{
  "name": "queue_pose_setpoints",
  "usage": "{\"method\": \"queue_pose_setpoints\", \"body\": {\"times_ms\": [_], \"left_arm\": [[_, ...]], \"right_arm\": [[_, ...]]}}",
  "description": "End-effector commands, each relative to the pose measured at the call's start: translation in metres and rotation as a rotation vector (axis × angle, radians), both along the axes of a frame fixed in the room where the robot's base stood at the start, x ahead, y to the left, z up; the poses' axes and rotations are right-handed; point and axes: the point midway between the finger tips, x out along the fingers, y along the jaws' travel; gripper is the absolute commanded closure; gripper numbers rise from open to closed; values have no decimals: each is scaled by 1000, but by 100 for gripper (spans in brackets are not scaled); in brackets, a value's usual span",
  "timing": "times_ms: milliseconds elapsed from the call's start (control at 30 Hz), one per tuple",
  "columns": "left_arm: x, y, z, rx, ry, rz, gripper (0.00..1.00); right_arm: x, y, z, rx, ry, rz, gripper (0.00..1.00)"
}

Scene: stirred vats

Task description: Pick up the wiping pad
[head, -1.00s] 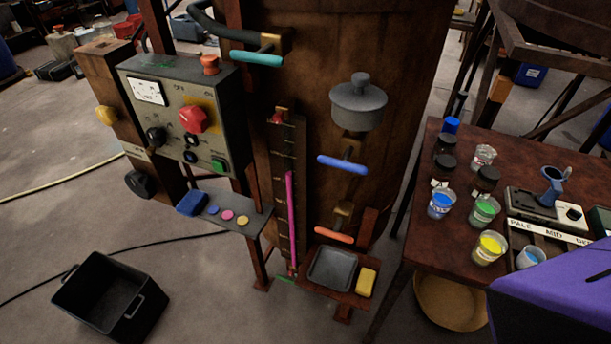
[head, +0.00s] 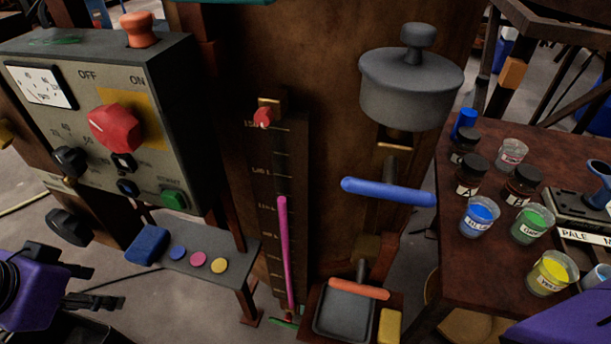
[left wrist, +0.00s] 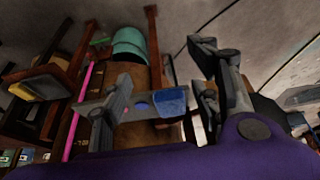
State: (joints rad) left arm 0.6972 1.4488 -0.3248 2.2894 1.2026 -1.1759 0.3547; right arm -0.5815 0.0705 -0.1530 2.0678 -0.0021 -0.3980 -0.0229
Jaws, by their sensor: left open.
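The wiping pad looks to be the blue block (head: 148,245) at the left end of a narrow grey shelf (head: 222,262), next to several coloured discs. In the left wrist view the blue pad (left wrist: 172,101) appears between the spread fingers, beyond their tips. My left gripper (head: 84,286) is open and empty, to the left of the pad and a little lower in the head view, apart from it. Its fingers also show in the left wrist view (left wrist: 158,98). My right gripper is out of view; only a purple part of my right arm shows at the lower right.
A control box (head: 110,120) with a red knob hangs above the shelf. A gauge with a pink column (head: 284,250) stands right of it. A low stand holds a grey tray (head: 343,313) and a yellow block (head: 390,326). Jars crowd the table (head: 455,270) at right.

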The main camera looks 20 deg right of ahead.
Motion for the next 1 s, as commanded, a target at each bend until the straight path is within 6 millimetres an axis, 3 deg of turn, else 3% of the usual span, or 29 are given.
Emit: {"method": "queue_pose_setpoints", "body": {"times_ms": [300, 633, 767, 1000], "left_arm": [[43, -33, 1, -4, -4, -3, 44], [65, -49, 1, -5, -3, -3, 44], [84, -62, 1, -4, -4, -3, 44], [91, -68, -27, -2, -1, -1, 44]], "right_arm": [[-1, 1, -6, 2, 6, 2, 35], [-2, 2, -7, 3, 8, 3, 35], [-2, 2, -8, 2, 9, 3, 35], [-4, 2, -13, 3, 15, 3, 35]]}}
